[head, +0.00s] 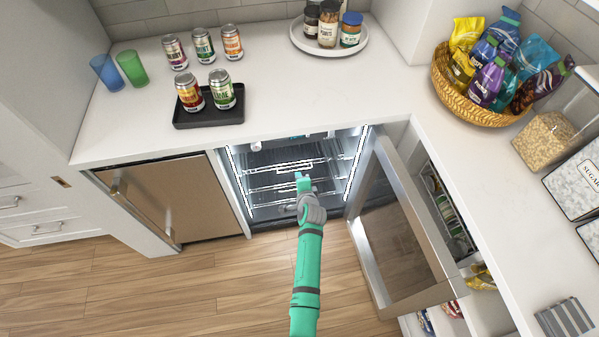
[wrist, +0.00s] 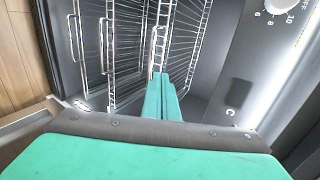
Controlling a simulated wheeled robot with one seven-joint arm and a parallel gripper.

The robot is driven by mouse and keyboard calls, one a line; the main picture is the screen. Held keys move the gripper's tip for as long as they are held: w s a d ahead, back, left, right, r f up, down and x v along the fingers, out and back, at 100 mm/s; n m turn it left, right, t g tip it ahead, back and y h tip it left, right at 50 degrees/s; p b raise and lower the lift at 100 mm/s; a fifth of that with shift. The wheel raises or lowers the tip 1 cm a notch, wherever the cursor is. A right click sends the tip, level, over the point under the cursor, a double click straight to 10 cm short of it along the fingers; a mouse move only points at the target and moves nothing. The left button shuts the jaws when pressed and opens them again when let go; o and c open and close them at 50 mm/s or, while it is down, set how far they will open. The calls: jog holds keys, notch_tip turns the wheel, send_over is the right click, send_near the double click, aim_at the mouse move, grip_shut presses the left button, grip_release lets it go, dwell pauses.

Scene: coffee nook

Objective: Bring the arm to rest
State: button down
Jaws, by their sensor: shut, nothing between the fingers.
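My gripper (head: 303,182) is at the front opening of the small under-counter fridge (head: 237,185), at the end of my green arm. In the wrist view its two green fingers (wrist: 162,100) are together, with nothing between them, pointing at the wire racks (wrist: 135,50). A dial (wrist: 282,5) shows at the upper right of that view. The fridge's glass door (head: 395,235) stands wide open to the right of my arm. I cannot tell whether the gripper touches a rack.
On the counter (head: 300,100) are a black tray (head: 208,118) with two cans, three more cans, two cups (head: 132,68), a round tray of jars (head: 362,42) and a basket of bags (head: 450,95). A brown cabinet front (head: 180,200) is left of the fridge. The wood floor (head: 200,290) is clear at left.

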jog(key=shift+s+d, duration=0.15)
jog(key=s+d+r+n+t+h, duration=0.15)
jog(key=s+n, duration=0.25)
jog(key=s, duration=1.1)
jog(key=s+d+n+h, duration=0.1)
jog(key=s+d+n, duration=0.2)
jog(key=s, duration=1.1)
jog(key=s+r+n+t, duration=0.2)
jog(key=s+r+n, duration=0.6)
jog(key=s+r, duration=1.2)
jog(key=shift+s+a+r, duration=0.15)
jog(key=shift+a+r, duration=0.25)
jog(key=shift+r, duration=0.25)
jog(key=shift+h, duration=0.25)
